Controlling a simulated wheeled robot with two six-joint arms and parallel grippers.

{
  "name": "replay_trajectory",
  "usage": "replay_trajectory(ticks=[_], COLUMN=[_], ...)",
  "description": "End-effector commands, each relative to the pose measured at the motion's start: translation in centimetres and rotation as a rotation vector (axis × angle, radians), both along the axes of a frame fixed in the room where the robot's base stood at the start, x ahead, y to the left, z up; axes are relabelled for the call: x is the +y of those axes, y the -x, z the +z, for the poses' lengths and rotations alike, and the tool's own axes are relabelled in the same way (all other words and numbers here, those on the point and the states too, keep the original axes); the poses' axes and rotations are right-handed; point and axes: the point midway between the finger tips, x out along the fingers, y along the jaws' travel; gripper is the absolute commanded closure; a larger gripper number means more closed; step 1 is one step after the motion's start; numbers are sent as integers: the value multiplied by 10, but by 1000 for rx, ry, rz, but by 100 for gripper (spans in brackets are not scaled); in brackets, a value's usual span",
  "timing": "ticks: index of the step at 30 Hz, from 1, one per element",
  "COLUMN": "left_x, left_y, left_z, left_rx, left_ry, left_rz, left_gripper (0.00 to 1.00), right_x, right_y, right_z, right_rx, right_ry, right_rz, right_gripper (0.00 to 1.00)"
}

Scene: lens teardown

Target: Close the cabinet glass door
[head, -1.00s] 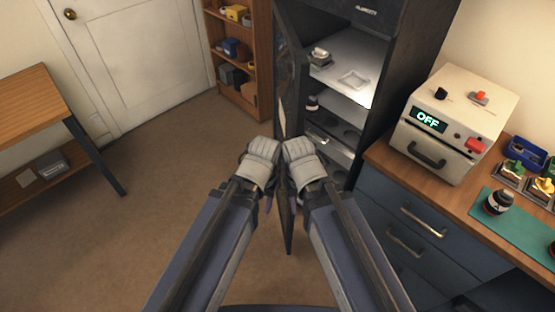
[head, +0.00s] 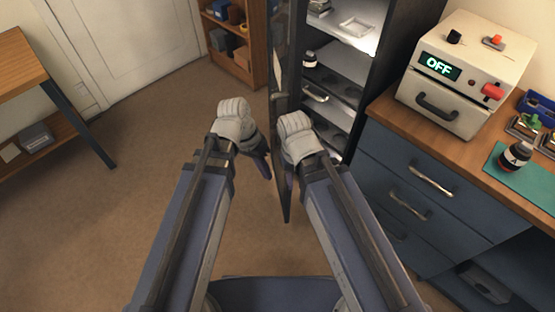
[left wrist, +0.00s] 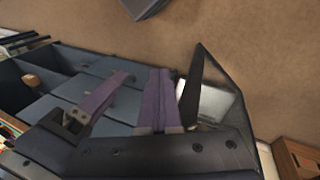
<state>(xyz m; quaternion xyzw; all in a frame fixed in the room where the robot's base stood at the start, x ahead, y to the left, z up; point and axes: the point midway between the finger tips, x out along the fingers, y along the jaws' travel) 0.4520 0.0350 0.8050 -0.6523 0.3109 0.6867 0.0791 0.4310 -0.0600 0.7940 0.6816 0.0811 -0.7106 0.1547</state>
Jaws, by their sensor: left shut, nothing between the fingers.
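The dark cabinet (head: 395,70) stands at the back centre with its lit shelves exposed. Its glass door (head: 279,60) stands open, seen almost edge-on, reaching toward me. My left gripper (head: 265,168) is shut and empty, just left of the door with a small gap in the picture. Its purple fingers lie together in the left wrist view (left wrist: 160,100), where the door's dark-framed corner (left wrist: 235,95) shows to their right. My right gripper (head: 289,180) is at the door's near part and overlaps it; I cannot tell whether it touches. Its fingers are mostly hidden.
A wooden shelf (head: 240,60) stands behind the door. The floor (head: 130,210) to the left is clear.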

Motion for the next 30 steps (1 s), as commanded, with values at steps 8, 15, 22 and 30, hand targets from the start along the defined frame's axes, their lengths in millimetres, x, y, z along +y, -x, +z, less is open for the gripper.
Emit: replay_trajectory(ticks=[8,15,22,30], left_x=[-5,10,47,91], left_y=[-38,-75,-108,-128], left_z=[-73,-101,-117,-116], left_rx=[-106,-333,-653,-978], left_ry=[395,712,953,1090], left_rz=[-153,-264,-342,-387], left_gripper=[100,100,100,100], right_x=[0,0,0,0], right_y=[0,0,-1,-1], right_z=[-110,-189,-262,-312], right_rx=[-1,-2,-3,-3], right_ry=[1,1,2,1], right_rz=[4,7,10,12], right_gripper=[50,50,50,50])
